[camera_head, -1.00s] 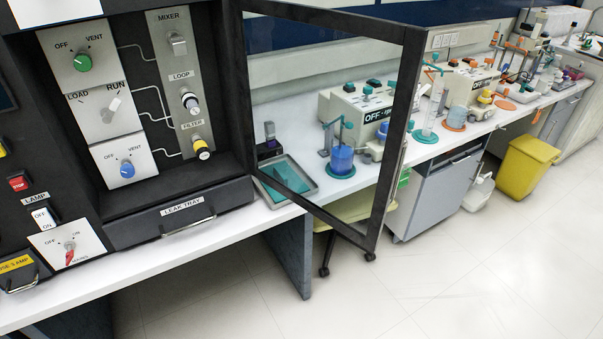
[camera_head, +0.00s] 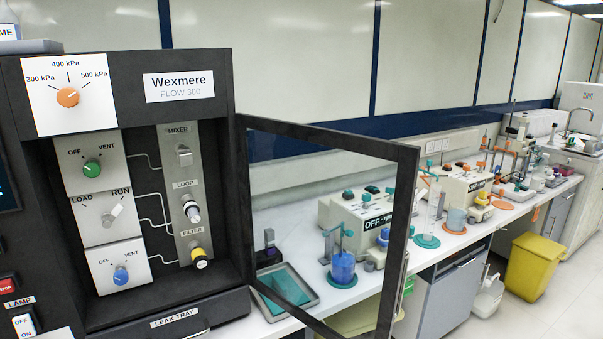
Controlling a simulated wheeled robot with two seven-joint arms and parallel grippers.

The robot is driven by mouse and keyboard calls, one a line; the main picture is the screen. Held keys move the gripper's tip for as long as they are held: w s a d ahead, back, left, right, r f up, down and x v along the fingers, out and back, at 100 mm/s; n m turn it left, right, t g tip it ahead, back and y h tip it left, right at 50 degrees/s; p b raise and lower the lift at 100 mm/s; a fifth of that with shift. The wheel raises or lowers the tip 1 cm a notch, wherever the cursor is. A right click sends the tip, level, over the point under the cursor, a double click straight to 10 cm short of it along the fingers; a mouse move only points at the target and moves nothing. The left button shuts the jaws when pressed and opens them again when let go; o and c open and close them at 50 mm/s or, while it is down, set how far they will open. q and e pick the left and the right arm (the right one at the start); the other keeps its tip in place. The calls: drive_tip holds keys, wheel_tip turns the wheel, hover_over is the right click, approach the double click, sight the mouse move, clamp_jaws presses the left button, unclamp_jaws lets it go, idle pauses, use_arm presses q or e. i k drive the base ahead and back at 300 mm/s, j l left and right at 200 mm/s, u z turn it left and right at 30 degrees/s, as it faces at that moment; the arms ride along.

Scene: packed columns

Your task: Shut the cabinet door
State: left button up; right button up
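The cabinet is a dark unit labelled Wexmere FLOW 300 (camera_head: 205,112) at the left. Its door (camera_head: 398,225), a black frame around a clear pane, stands wide open, swung out to the right from its hinge side beside the recess. Through the opening I see the green knob (camera_head: 92,168), the LOAD/RUN knob (camera_head: 116,211), the blue knob (camera_head: 121,274) and the mixer, loop and filter fittings (camera_head: 186,200). The door's lower edge is cut off by the frame. Neither of my grippers shows.
A teal-lined tray (camera_head: 285,290) sits on the white bench right of the cabinet, seen through the door pane. Bench instruments (camera_head: 360,220) stand behind the door. A yellow bin (camera_head: 530,265) stands on the floor at the right.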

sight(407, 156)
drive_tip(key=l+u, duration=0.1)
drive_tip(key=u, duration=0.65)
drive_tip(key=i+l+u, duration=0.1)
drive_tip(key=l+u, duration=0.6)
drive_tip(key=l, duration=0.15)
drive_tip(key=l+u, duration=0.35)
drive_tip(key=l, duration=0.65)
drive_tip(key=k+l+u, duration=0.15)
drive_tip(key=l, duration=1.2)
